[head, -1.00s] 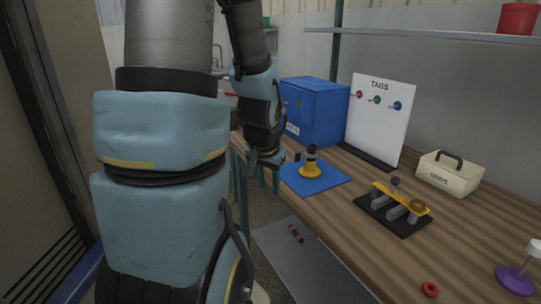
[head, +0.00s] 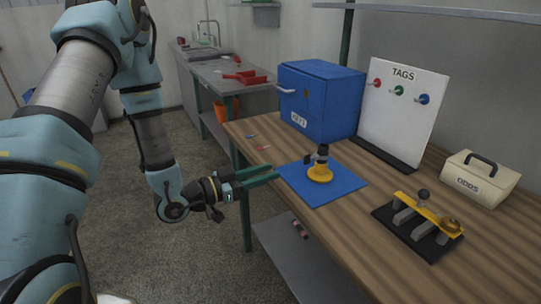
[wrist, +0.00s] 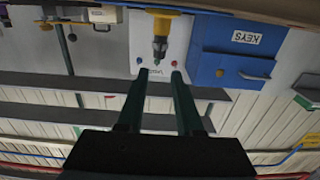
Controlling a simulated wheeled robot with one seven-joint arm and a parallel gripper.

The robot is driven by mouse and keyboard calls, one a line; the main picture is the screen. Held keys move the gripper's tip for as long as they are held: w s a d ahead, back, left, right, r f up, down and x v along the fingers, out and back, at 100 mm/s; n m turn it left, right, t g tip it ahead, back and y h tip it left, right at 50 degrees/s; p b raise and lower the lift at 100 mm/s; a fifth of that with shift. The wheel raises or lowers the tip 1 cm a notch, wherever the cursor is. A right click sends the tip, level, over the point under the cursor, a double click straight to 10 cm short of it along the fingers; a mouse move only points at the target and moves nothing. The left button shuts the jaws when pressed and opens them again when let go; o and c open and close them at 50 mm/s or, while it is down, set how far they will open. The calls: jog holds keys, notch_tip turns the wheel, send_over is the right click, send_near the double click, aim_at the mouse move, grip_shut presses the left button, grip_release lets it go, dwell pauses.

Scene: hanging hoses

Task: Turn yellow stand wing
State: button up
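The yellow stand (head: 320,173) stands upright on the blue mat (head: 345,187) on the bench. A dark upright body rises from its round yellow base, with a small dark part (head: 308,159) sticking out to the left near its top. I cannot clearly tell the wing's angle. My gripper (head: 274,173) points right toward the stand, at the mat's left edge and apart from the stand. In the upside-down wrist view the stand (wrist: 161,25) appears beyond the fingertips (wrist: 160,72), roughly centred between them. The dark green fingers are open with nothing between them.
A blue KEYS cabinet (head: 318,105) stands behind the mat, with a white TAGS board (head: 402,115) to its right. A black rack with a yellow bar (head: 425,209) and an ODDS box (head: 480,178) stand farther right. A shelf crosses above.

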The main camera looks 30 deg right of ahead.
aim_at(309, 159)
jog(key=d+p, duration=0.1)
jog(key=d, duration=0.4)
jog(key=d+p, duration=0.2)
jog(key=d, duration=0.3)
jog(key=shift+s+d, duration=0.2)
jog(key=shift+d, duration=0.1)
grip_shut()
dwell(1.0)
